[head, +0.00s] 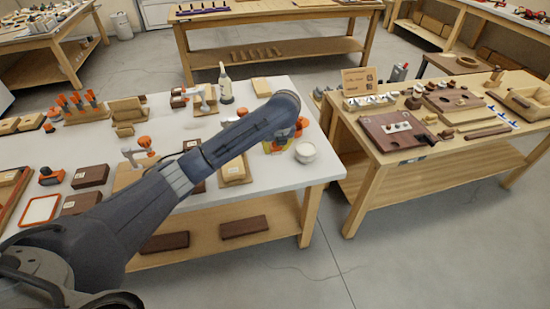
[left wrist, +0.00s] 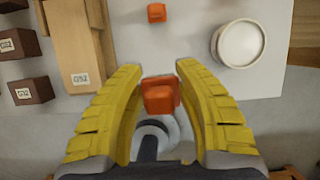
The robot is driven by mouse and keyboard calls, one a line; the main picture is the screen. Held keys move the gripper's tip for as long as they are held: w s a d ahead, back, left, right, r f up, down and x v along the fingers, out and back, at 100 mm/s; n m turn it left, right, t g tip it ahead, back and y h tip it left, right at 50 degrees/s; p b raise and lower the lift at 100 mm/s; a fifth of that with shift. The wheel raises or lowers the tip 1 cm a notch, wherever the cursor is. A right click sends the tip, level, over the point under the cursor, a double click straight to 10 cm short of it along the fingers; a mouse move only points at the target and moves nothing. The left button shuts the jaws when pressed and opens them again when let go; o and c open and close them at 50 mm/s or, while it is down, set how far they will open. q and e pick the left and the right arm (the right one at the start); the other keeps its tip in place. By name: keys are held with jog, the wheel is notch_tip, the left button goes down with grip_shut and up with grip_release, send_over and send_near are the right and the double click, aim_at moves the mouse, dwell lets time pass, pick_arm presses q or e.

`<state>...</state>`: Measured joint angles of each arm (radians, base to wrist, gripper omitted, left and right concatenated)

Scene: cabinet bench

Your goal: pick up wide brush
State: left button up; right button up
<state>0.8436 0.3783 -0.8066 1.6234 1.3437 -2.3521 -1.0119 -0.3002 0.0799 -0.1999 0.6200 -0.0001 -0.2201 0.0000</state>
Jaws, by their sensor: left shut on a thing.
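My left gripper (left wrist: 158,68) shows in the left wrist view with its two yellow fingers on either side of an orange block-like thing (left wrist: 160,97). Curved grey parts show just below the orange thing; I cannot tell whether they belong to it. I cannot make out bristles, so I cannot tell whether this is the wide brush. In the head view my left arm reaches across the white table (head: 330,168), and its wrist hides most of the gripper near the table's right end. My right gripper is not in view.
A round white tub (head: 306,152) stands close to the gripper, also in the left wrist view (left wrist: 239,43). A small orange block (left wrist: 157,12) and a wooden box (left wrist: 75,45) lie nearby. A wooden bench (head: 400,157) with boards and tools stands at the right, across a gap.

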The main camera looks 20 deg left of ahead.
pick_arm(q)
notch_tip(320, 180, up, 10)
jog(key=shift+f, duration=0.15)
dwell(0.5)
